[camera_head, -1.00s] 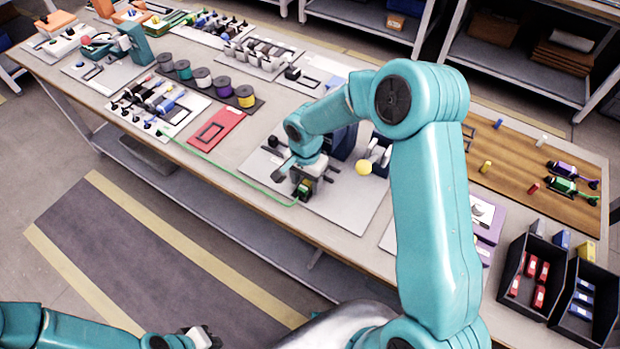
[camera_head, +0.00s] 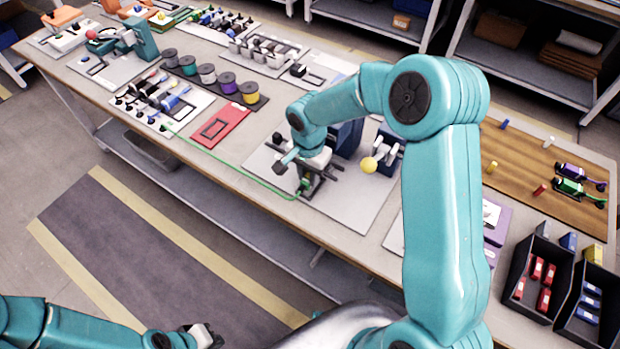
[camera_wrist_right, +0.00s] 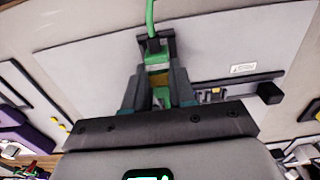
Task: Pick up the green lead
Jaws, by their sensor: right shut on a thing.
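The green lead (camera_head: 235,169) runs as a thin green cable along the front of the table, from the cable rack at left to my right gripper. My right gripper (camera_head: 306,184) is low over the grey mat. In the right wrist view, my right gripper (camera_wrist_right: 160,88) is shut on the lead's green plug end (camera_wrist_right: 157,68). A dark bracket-shaped piece surrounds the plug's cable end; I cannot tell whether it touches the mat. My left gripper (camera_head: 205,338) is at the bottom edge, away from the table, and its jaws are unclear.
A rack of several coloured leads (camera_head: 160,100) stands left of a red tray (camera_head: 218,127). Black bins (camera_head: 540,275) are at far right. Open floor lies in front of the table.

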